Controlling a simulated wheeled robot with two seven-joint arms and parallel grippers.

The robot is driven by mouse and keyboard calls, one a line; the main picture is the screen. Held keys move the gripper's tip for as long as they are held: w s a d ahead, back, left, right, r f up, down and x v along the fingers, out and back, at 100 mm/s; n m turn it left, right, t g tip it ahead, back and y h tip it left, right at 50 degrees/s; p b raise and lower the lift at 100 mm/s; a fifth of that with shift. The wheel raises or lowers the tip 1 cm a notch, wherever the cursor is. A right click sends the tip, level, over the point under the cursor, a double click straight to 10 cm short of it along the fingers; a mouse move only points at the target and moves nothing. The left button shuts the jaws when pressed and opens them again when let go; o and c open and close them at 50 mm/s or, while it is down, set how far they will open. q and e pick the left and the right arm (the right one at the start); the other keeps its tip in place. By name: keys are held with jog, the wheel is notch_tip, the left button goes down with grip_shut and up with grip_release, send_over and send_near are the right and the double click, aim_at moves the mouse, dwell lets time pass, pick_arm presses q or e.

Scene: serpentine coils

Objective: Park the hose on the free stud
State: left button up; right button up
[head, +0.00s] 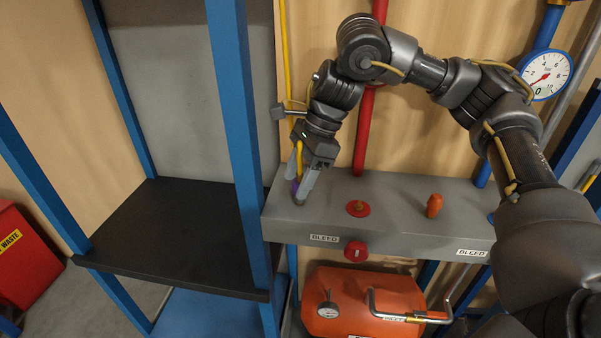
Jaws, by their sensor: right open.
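My right gripper (308,187) points down at the left end of a grey manifold block, with its fingertips close to the top face. Its jaws are open. A small purple part (294,187) shows beside the fingers, partly hidden by them; I cannot tell whether it lies between them. A brass stud on a red disc (357,208) stands bare on the block's top, right of the gripper. An orange cap-like piece (434,206) stands upright further right. I cannot clearly make out a loose hose. My left gripper is out of view.
The grey block (400,228) carries BLEED labels. A red pipe (364,130) rises behind it, and a yellow line (285,60) runs down behind my gripper. A blue post (238,130) and black shelf (165,235) stand left. An orange tank (350,295) sits below.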

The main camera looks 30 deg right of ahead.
jog(key=s+a+r+b, duration=0.5)
jog(key=s+a+r, duration=0.1)
jog(key=s+r, duration=0.6)
jog(key=shift+s, duration=0.35)
